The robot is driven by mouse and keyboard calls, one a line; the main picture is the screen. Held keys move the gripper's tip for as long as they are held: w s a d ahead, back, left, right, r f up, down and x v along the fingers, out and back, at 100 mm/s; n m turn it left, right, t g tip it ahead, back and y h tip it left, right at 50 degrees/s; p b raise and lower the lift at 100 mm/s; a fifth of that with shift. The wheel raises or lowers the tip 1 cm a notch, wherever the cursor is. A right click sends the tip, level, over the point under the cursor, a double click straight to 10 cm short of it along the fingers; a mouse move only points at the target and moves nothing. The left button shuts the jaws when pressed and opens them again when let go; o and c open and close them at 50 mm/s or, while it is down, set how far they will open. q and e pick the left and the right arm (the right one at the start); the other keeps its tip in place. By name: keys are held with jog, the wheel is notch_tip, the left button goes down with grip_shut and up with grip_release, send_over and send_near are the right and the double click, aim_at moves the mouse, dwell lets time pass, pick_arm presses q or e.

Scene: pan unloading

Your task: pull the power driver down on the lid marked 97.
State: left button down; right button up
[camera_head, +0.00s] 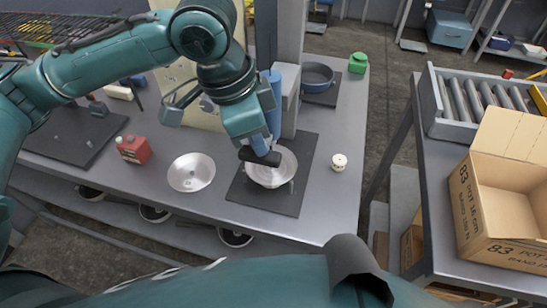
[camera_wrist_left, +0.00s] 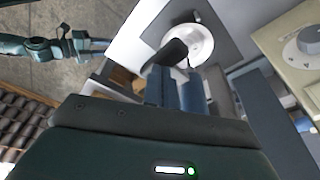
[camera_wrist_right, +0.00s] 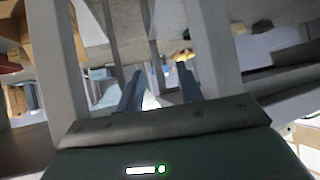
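My left gripper (camera_head: 262,146) reaches down over the dark mat and appears shut on a black handle (camera_head: 258,157), which I take to be part of the power driver. In the left wrist view the handle (camera_wrist_left: 172,52) is at the fingertips of my left gripper (camera_wrist_left: 175,80). A round silver lid or pan (camera_head: 271,174) lies just below; it also shows in the left wrist view (camera_wrist_left: 199,40). The handle hides part of it, and no number can be read. My right gripper (camera_wrist_right: 158,92) is open and empty in the right wrist view.
A second silver round piece (camera_head: 191,173) and a red container (camera_head: 134,149) stand left of the mat (camera_head: 302,150). A blue-grey pot (camera_head: 317,75), a green container (camera_head: 358,63) and a small white jar (camera_head: 339,162) are on the bench. A carton (camera_head: 468,205) stands at right.

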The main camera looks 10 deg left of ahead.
pick_arm(q)
jog(key=shift+d+p+v, duration=0.2)
jog(key=shift+p+v, duration=0.7)
jog(key=shift+v, duration=0.15)
jog(key=shift+w+r+p, duration=0.2)
jog(key=shift+r+p, duration=0.15)
jog(key=shift+r, duration=1.1)
jog(key=w+d+r+v, duration=0.1)
jog(key=w+d+v, duration=0.1)
jog(key=v, duration=1.4)
jog(key=shift+d+r, duration=0.15)
jog(key=shift+d, duration=0.55)
jog(key=shift+s, duration=0.1)
